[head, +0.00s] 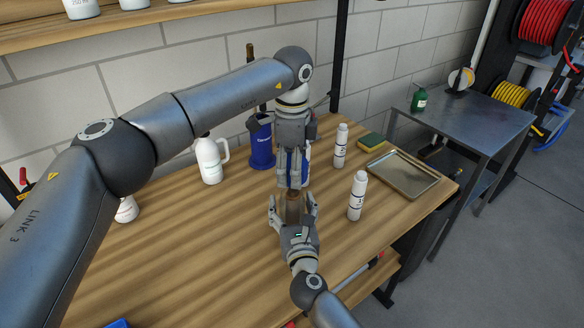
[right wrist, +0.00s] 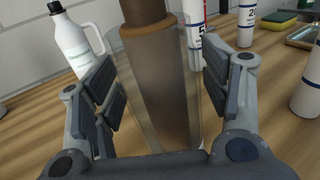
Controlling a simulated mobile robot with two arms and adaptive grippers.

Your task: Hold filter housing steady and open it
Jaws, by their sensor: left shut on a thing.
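The filter housing (head: 293,206) stands upright on the wooden bench: a clear cylinder with a brown core, large in the right wrist view (right wrist: 165,85). My left gripper (head: 292,182) comes down from above and is shut on its upper part, mostly hidden by the fingers. My right gripper (head: 293,211) reaches in from the front. In the right wrist view its fingers (right wrist: 160,95) are spread on both sides of the clear cylinder, with small gaps showing; it is open.
White bottles (head: 357,196) (head: 340,146) stand to the right, before a metal tray (head: 403,174) and a sponge (head: 372,141). A white jug (head: 210,160) and a blue container (head: 261,142) stand behind left.

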